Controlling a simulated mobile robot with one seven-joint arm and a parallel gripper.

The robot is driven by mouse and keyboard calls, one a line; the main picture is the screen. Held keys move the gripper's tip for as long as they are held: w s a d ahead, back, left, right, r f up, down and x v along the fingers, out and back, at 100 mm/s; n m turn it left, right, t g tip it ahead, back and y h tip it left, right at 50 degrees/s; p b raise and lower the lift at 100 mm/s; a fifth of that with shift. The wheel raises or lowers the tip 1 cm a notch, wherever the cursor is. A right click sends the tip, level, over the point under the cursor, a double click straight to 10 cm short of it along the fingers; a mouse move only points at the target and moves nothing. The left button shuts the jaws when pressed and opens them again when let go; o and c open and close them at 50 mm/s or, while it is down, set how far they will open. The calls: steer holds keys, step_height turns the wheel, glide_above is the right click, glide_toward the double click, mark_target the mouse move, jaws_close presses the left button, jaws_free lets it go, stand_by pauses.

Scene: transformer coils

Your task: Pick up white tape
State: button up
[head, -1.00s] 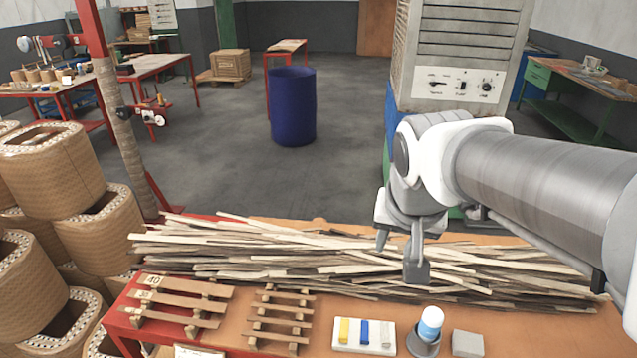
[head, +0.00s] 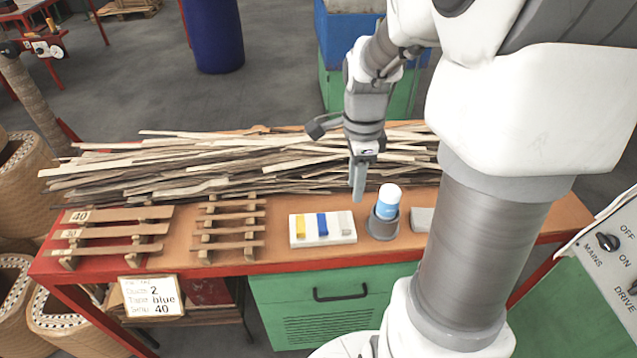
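A white holder (head: 302,236) lies on the bench with a yellow tape (head: 301,228), a blue tape (head: 322,224) and a whitish tape (head: 345,222) side by side. The whitish tape is at the right end and looks much like the holder in colour. My gripper (head: 337,157) is above and behind the holder, over the front of the strip pile. Its two fingers are spread apart with nothing between them. One finger hangs down behind the right end of the holder, apart from the tapes.
A grey cup (head: 382,228) with a blue-and-white bottle (head: 388,203) stands just right of the holder, with a grey block (head: 421,219) beyond. Wooden racks (head: 231,228) stand to the left. A pile of wooden strips (head: 230,165) covers the back. A sign (head: 152,297) hangs in front.

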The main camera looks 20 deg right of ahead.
steer(key=b, duration=0.2)
glide_toward(347, 227)
steer(key=s, duration=0.1)
steer(key=s+f, duration=0.1)
steer(key=s, duration=0.1)
steer(key=shift+a+f, duration=0.15)
steer(key=shift+a, duration=0.25)
steer(key=shift+w+a+f+b, duration=0.1)
steer(key=shift+w+f+b, duration=0.1)
steer(key=shift+f, duration=0.7)
steer(key=shift+w+a+f+b, duration=0.1)
steer(key=shift+f+b, duration=0.1)
steer(key=shift+f, duration=0.7)
steer(key=shift+w+f+b, duration=0.1)
steer(key=shift+f+b, duration=0.1)
steer(key=shift+f, duration=0.7)
jaws_close()
